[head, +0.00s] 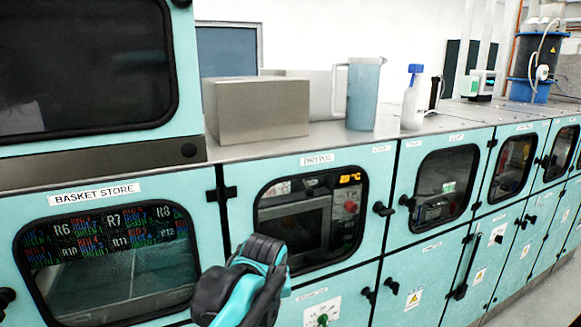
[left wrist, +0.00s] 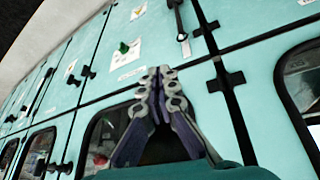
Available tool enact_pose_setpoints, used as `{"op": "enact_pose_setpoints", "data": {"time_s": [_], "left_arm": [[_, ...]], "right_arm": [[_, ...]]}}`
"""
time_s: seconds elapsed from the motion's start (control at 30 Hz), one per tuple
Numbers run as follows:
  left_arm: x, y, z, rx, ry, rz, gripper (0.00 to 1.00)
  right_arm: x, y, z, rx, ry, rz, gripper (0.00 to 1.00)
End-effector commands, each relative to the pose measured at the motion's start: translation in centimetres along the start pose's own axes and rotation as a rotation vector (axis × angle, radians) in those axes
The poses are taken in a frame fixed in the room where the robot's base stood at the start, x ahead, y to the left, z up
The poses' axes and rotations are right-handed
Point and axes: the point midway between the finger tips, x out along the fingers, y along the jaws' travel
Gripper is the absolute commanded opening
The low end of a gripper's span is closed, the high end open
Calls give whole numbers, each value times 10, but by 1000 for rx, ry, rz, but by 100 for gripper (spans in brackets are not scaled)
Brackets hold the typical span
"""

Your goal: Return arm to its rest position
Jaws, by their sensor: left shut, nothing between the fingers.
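My left gripper shows in the left wrist view (left wrist: 163,74) with its two grey fingers meeting at the tips, shut and empty. Beyond the fingers are teal cabinet doors, seen turned over; I cannot tell the exact distance to them. In the head view my left arm, teal and black, rises from the bottom edge in front of the dryer module (head: 320,260). The fingers cannot be made out clearly there. My right gripper is in neither view.
The basket store window (head: 110,265) is left of my arm. A grey box (head: 257,110), a jug (head: 364,95) and a blue-capped bottle (head: 413,100) stand on the worktop (head: 345,136). Door handles (head: 383,209) stick out along the cabinet front. Open floor lies at lower right.

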Motion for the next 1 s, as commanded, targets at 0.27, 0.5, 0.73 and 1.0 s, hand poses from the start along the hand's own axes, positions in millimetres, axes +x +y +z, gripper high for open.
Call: {"op": "enact_pose_setpoints", "data": {"time_s": [0.27,0.5,0.73,1.0], "left_arm": [[34,-110,126,54,86,8,0],[71,-156,210,97,149,-3,0],[81,-166,231,112,167,-9,0],[80,-165,230,112,166,-9,0]], "right_arm": [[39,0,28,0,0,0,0],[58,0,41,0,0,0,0],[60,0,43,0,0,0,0],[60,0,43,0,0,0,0]]}}
